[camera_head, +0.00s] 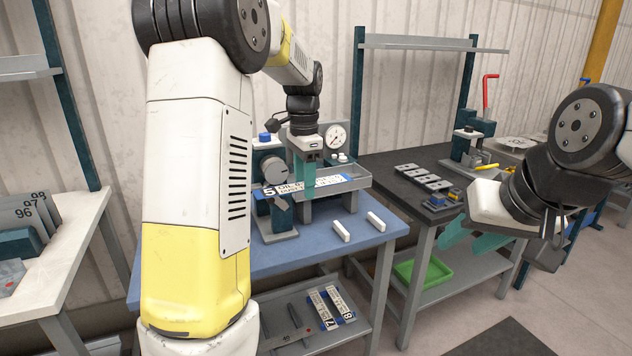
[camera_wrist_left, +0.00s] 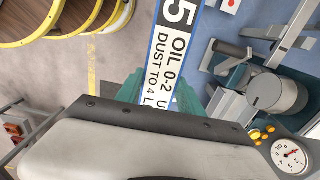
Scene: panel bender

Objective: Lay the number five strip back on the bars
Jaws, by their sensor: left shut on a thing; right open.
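The number five strip (camera_head: 275,190) is white with a blue edge and black lettering. My left gripper (camera_head: 304,172) is shut on it and holds it above the blue bench, lettering toward me. In the left wrist view the strip (camera_wrist_left: 176,42) runs between the teal fingers (camera_wrist_left: 160,95), its 5 end pointing away from the wrist. Two short white bars, one on the left (camera_head: 340,231) and one on the right (camera_head: 376,222), lie apart on the bench top with nothing on them. My right gripper (camera_head: 472,240) is open and empty, beyond the bench's right side.
The blue bench (camera_head: 270,262) carries a grey device with a knob (camera_head: 270,166) and a dial gauge (camera_head: 335,136) close behind the strip. Strips seven and eight (camera_head: 331,307) lie on the lower shelf. A dark table (camera_head: 400,160) stands to the right.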

